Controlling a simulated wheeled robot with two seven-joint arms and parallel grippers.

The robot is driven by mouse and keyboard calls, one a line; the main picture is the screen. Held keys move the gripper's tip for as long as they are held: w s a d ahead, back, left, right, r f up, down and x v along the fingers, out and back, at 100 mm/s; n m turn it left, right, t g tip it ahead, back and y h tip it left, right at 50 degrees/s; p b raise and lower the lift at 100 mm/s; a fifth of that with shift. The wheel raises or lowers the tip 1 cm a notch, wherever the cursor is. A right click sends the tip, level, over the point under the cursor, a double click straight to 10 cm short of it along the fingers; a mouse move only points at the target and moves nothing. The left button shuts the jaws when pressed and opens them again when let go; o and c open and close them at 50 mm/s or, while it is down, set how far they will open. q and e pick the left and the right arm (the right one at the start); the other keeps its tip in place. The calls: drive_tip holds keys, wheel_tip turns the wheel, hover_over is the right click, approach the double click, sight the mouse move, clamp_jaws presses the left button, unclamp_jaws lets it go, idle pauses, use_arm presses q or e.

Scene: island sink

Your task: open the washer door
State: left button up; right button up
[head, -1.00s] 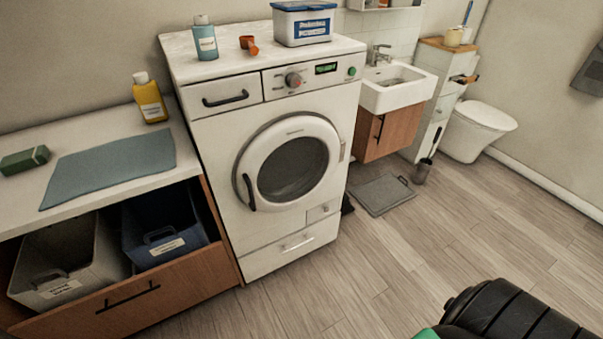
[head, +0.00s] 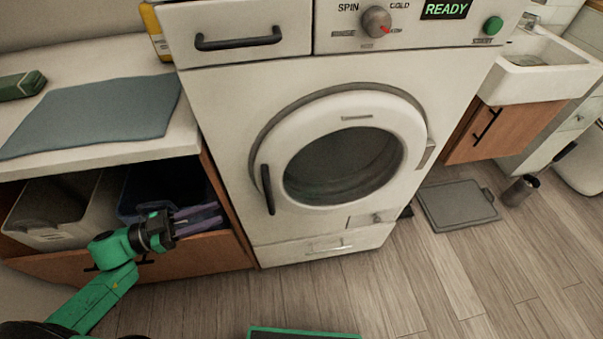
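The white washer (head: 225,110) stands in the middle of the head view. Its round door (head: 410,125) with dark glass looks shut. A black vertical handle (head: 267,189) sits on the door's left edge. My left gripper (head: 205,218) is left of and below the handle, in front of the drawer with the bins. It is apart from the handle. Its two purple-grey fingers are spread and point right, with nothing seen between them. My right gripper is not in view. The washer's display (head: 446,9) reads READY.
An open wooden drawer (head: 195,255) with a grey bin (head: 45,235) and a dark blue bin lies left of the washer. A blue mat (head: 95,115) lies on the counter above. A grey scale-like pad (head: 458,205) is on the floor to the right.

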sight(270, 198)
use_arm(q)
drive_tip(key=shift+m+g+h, duration=0.3)
drive_tip(key=shift+g, duration=0.1)
drive_tip(key=x, duration=0.9)
drive_tip(key=s+r+x, duration=0.1)
drive_tip(key=x, duration=0.3)
drive_tip(key=shift+d, duration=0.35)
drive_tip(key=shift+w+d+f, duration=0.1)
drive_tip(key=shift+w+d, duration=0.1)
drive_tip(key=shift+d, duration=0.25)
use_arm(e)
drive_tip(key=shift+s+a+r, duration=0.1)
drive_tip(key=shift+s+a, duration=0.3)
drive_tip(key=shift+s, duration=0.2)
use_arm(q)
clamp_jaws()
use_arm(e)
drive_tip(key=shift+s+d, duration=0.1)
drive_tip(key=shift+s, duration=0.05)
